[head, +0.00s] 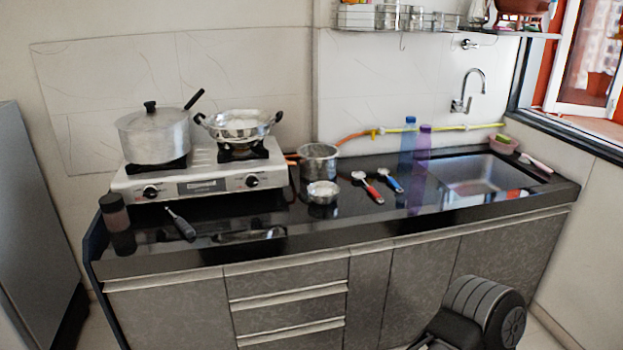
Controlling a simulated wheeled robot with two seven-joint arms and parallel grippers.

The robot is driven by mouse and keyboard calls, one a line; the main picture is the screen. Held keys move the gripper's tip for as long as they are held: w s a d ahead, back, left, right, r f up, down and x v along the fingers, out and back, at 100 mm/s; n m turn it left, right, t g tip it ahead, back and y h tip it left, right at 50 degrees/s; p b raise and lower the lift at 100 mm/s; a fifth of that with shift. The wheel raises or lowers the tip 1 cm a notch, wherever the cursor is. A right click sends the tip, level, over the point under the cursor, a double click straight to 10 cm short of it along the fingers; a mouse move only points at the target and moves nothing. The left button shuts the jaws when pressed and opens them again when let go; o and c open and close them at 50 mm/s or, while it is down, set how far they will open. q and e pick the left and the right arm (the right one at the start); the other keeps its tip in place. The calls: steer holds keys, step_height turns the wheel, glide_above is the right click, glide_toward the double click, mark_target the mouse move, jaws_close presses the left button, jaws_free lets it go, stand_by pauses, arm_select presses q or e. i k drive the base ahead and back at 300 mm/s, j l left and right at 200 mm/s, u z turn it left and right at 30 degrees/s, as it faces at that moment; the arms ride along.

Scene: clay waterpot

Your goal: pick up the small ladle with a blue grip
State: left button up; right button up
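The small ladle with a blue grip (392,182) lies on the black countertop, right of centre, between the steel pot and the sink. Its pale bowl end points back and left, and its blue grip points toward the front right. A similar small ladle with a red grip (372,191) lies just to its left, apart from it. Neither of my grippers shows in the head view. A dark ribbed part at the bottom right looks like part of my arm, below and in front of the counter.
A steel pot (318,162) and a small steel bowl (323,192) stand left of the ladles. Blue (409,134) and purple (424,141) bottles stand behind right, before the sink (482,174). The stove (215,176) is left. Counter (355,222) in front of the ladles is clear.

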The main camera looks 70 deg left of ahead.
mark_target(383, 173)
steer(key=u, duration=1.9)
steer(key=i+l+z, duration=0.1)
steer(key=i+l, duration=2.2)
steer(key=l, duration=0.05)
